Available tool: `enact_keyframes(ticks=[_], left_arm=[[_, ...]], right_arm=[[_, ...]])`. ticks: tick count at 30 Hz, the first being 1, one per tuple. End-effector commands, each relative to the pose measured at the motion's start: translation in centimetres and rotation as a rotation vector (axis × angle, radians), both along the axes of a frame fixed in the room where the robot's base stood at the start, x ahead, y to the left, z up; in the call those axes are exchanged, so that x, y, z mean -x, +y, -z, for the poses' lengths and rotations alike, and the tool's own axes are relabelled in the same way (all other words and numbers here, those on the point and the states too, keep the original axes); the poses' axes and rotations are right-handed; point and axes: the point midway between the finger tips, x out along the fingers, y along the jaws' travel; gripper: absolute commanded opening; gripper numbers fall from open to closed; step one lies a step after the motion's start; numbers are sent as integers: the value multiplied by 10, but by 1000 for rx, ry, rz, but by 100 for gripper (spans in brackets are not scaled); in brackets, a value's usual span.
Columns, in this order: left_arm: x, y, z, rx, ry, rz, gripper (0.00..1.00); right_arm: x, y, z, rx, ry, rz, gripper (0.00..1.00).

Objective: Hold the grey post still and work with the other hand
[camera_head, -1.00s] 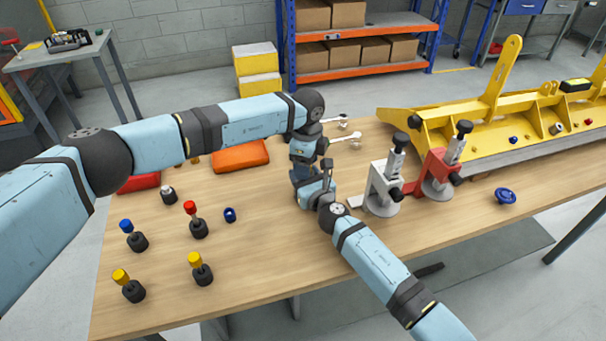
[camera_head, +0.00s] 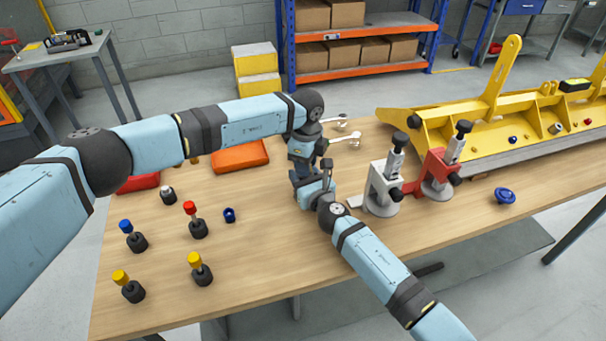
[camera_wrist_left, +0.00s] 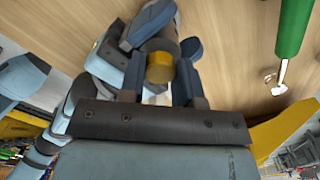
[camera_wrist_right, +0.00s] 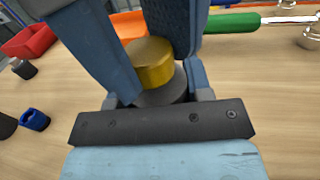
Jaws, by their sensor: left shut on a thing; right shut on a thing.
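A brass-coloured round cap (camera_wrist_right: 150,64) sits on a dark grey cylindrical post (camera_wrist_right: 165,92) between the fingers in the right wrist view. The cap also shows in the left wrist view (camera_wrist_left: 159,68), between the fingers there.
Posts with red (camera_head: 191,208), blue (camera_head: 127,227) and yellow (camera_head: 195,260) tops stand left. A white clamp stand (camera_head: 382,188) and a red one (camera_head: 440,172) stand close on the right. A yellow frame (camera_head: 480,125) fills the back right.

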Motion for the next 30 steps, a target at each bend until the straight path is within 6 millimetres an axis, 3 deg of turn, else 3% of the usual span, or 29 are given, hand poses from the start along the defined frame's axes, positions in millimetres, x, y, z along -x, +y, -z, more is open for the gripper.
enact_keyframes(ticks=[12,25,30], left_arm=[[0,0,0,0,-1,600,14],[0,0,-1,1,0,682,14],[0,0,0,1,0,893,14]], right_arm=[[-1,0,-1,-2,-1,1,1],[-1,0,-1,-1,0,1,1],[-1,0,-1,-1,0,1,1]])
